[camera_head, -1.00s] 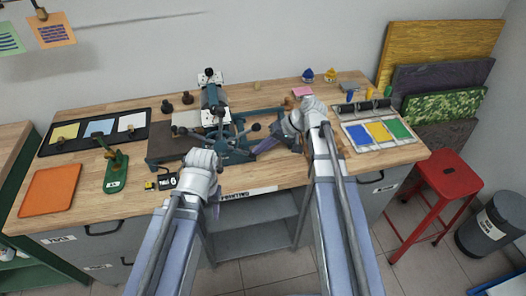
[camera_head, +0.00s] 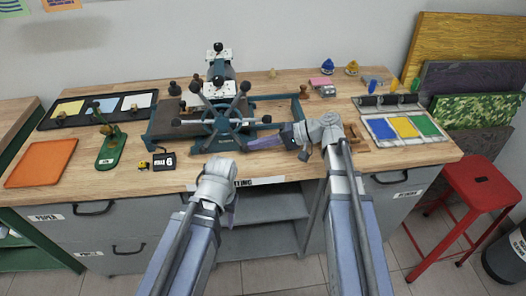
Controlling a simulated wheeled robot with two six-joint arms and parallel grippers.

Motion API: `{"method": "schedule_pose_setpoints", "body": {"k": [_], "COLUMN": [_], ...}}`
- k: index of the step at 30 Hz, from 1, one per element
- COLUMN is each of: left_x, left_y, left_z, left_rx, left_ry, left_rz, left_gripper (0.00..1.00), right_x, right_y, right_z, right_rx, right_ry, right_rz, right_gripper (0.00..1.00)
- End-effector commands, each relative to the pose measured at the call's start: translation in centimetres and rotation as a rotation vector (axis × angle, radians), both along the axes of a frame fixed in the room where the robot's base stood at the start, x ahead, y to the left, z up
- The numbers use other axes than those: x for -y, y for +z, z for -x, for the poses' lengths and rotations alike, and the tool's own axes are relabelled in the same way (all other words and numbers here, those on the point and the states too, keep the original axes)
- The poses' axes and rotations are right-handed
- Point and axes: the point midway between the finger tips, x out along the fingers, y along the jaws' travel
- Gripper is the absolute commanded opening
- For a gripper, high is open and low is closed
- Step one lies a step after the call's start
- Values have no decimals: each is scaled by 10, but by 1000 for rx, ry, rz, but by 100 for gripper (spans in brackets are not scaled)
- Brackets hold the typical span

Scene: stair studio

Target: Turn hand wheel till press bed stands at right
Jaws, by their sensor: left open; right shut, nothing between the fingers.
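The teal press (camera_head: 218,77) stands on the bench. Its hand wheel (camera_head: 222,122), with several dark-knobbed spokes, faces me at the front. The press bed (camera_head: 168,122), a dark slab, lies at the left end of the frame, partly behind the wheel. The bare rails (camera_head: 290,97) extend to the right. My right gripper (camera_head: 254,144) is shut and empty, pointing left just right of and below the wheel; I cannot tell whether it touches a spoke. My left gripper (camera_head: 232,210) is open, low in front of the bench edge, apart from the wheel; its fingers are mostly hidden.
A black tape-measure-like block (camera_head: 164,162) and a green stand (camera_head: 111,148) sit left of the press. An orange sheet (camera_head: 41,164) lies at far left. An ink tray (camera_head: 402,127) is at right. A red stool (camera_head: 480,187) stands on the floor at right.

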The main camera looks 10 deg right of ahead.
Motion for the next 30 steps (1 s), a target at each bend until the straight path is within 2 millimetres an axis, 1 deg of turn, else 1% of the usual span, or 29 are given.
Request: {"method": "schedule_pose_setpoints", "body": {"k": [1, 6, 9, 12, 18, 30], "left_x": [0, 0, 0, 0, 0, 0], "left_y": [-26, -59, -71, -76, -78, -79], "left_z": [0, 0, 0, 0, 0, 0], "left_rx": [0, 0, 0, 0, 0, 0], "left_ry": [0, -1, -1, -1, -1, -1], "left_rz": [0, 0, 0, 0, 0, 0], "left_gripper": [50, 50, 50, 50, 50, 50], "right_x": [-4, -17, -24, -29, -37, -42], "right_y": [-18, -26, -27, -26, -27, -29], "right_z": [0, 0, 0, 0, 0, 0], "right_rx": [0, 0, 0, -1, -1, -1], "right_ry": [1, 2, 2, 1, 2, 1], "right_rz": [-38, -159, -212, -236, -242, -240], "right_gripper": [0, 0, 0, 0, 0, 0]}}
